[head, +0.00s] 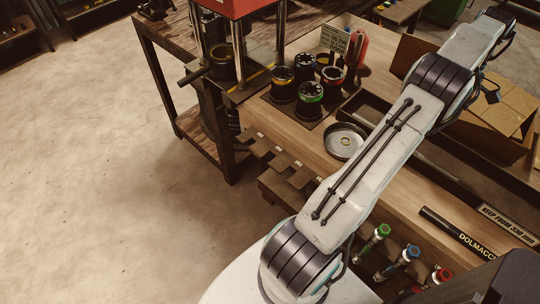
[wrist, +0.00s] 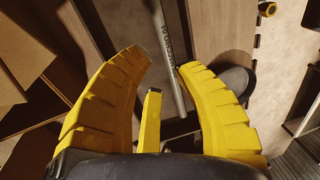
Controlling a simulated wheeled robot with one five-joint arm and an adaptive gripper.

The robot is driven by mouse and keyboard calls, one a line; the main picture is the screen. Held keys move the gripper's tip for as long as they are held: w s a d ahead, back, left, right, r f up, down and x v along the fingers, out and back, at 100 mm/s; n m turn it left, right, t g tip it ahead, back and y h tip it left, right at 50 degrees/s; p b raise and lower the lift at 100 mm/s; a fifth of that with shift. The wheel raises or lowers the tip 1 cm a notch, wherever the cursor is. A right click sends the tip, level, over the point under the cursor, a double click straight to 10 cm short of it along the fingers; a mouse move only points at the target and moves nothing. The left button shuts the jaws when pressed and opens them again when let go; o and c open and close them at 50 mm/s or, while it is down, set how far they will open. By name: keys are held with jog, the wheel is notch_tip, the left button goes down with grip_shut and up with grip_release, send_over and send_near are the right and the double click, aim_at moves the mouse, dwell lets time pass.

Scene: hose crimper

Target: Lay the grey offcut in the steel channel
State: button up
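In the wrist view a slim grey tube with dark lettering (wrist: 160,25), which may be the grey offcut, runs down between the tips of my gripper's yellow fingers (wrist: 166,64). The fingers stand apart, with a gap to the tube; I see no clear contact. My gripper is hidden or out of frame in the head view. A dark hose with pale lettering (head: 455,231) lies on the bench at lower right.
A round metal dish (head: 344,153) and several capped dark spools (head: 309,97) sit beside the red press (head: 232,7). Cardboard boxes (head: 502,105) stand at right. Hose ends with green, blue and red fittings (head: 409,254) line the front. The floor at left is clear.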

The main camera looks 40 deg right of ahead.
jog(key=w+a+r+h, duration=0.1)
jog(key=w+a+r, duration=0.35)
jog(key=w, duration=0.45)
jog(key=w+a+r, duration=0.3)
jog(key=w+a, duration=0.2)
jog(key=w, duration=0.3)
jog(key=w+a+r+h, duration=0.1)
jog(key=w+a+r, duration=0.1)
jog(key=w+a, duration=0.35)
jog(key=w+a+r+h, duration=0.1)
jog(key=w+a+r, duration=0.15)
jog(key=a, duration=0.65)
jog(key=a+t, duration=0.2)
jog(key=a, duration=1.2)
jog(key=s+a+f+t, duration=0.1)
jog(key=s+a+f, duration=0.2)
jog(key=a, duration=0.3)
jog(key=s+a+f+t+y, duration=0.1)
jog(key=s+a+f, duration=0.1)
jog(key=s+a, duration=0.3)
jog(key=shift+a+f+m, duration=0.4)
jog(key=shift+a, duration=0.8)
jog(key=shift+d, duration=0.1)
